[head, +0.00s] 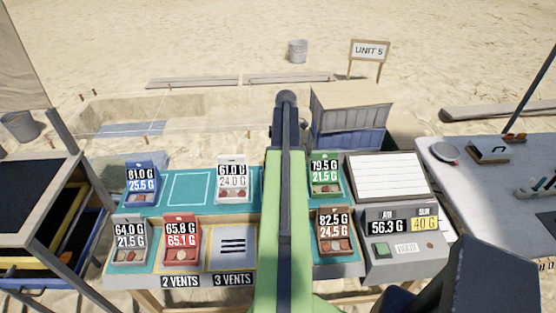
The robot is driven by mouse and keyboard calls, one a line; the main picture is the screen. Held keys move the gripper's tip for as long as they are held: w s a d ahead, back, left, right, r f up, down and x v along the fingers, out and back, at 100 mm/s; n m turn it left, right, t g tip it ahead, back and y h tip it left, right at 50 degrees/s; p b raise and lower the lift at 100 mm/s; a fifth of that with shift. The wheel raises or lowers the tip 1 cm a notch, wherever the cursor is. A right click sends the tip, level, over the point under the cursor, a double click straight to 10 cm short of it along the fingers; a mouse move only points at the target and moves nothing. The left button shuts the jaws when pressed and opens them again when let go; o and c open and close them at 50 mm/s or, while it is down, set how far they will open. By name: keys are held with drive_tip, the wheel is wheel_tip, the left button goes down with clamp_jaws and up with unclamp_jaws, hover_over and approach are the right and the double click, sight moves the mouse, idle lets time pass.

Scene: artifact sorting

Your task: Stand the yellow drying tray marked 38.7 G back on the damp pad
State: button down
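I see no yellow tray and no 38.7 G label. My green and black arm runs up the middle and hides part of the table. I cannot make out my gripper's fingers. A teal pad (208,203) along the back of the table has an empty white outlined rectangle; I cannot tell if it is the damp pad. On the table stand labelled trays: blue (142,181) 81.0 G, white (233,180) 61.0 G, green (325,176) 79.5 G, grey (130,240) 64.0 G, red (181,244) 65.8 G and brown (336,234) 82.5 G.
A grey scale (405,245) shows 56.3 G and 40 G at right, below a white lined board (390,175). A three-line card (232,247) lies empty above the 3 VENTS sign. A drawer rack (40,215) stands left, a grey table (470,190) right. A crate (350,108) stands behind.

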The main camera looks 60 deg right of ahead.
drive_tip(key=shift+f, duration=0.4)
drive_tip(key=c, duration=1.4)
unclamp_jaws()
wheel_tip(320, 180, up, 12)
drive_tip(key=s+p, duration=0.1)
drive_tip(key=p, duration=1.1)
drive_tip(key=shift+d+r, duration=0.15)
drive_tip(key=shift+d, duration=0.3)
drive_tip(key=shift+s, duration=0.1)
drive_tip(key=shift+a, duration=0.1)
